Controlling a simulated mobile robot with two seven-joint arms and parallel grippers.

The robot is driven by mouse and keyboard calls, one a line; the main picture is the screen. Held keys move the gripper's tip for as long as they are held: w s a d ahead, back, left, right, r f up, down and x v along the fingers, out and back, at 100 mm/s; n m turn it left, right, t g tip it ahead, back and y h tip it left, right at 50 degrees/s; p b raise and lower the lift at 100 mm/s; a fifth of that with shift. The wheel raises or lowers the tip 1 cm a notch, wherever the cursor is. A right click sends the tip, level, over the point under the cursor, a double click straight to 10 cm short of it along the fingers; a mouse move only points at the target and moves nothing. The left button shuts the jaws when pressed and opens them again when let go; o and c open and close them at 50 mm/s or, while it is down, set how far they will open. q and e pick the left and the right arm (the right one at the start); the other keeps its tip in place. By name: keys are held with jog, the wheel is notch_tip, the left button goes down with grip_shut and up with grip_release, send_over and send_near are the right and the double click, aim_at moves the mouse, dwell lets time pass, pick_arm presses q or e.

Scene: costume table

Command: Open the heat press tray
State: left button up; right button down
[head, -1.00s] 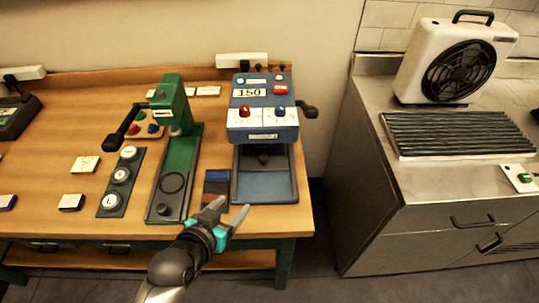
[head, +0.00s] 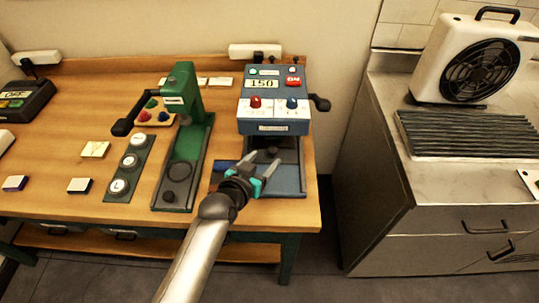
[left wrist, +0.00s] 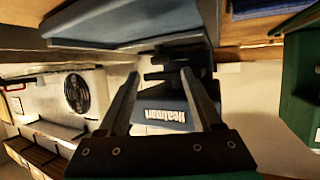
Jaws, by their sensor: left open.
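The heat press (head: 274,98) is a blue machine with a 150 display, a red ON button and two knobs, at the back right of the wooden table. Its blue-grey tray (head: 287,182) lies below the head, at the table's front. My left gripper (head: 266,166) is open and empty, over the left part of the tray and partly hiding it. In the left wrist view its two spread fingers (left wrist: 160,78) show, with a blue-grey panel that looks like the tray (left wrist: 140,22) above them. Whether the fingers touch the tray I cannot tell. My right gripper is out of view.
A green press (head: 183,140) with a black lever stands just left of the heat press. A button strip (head: 130,168) and small blocks lie farther left. A steel counter (head: 385,185) with a fan (head: 474,60) stands to the right, across a gap.

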aim_at(272, 152)
pick_arm(q)
jog(key=shift+b+x, duration=0.5)
jog(key=shift+x, duration=1.85)
grip_shut()
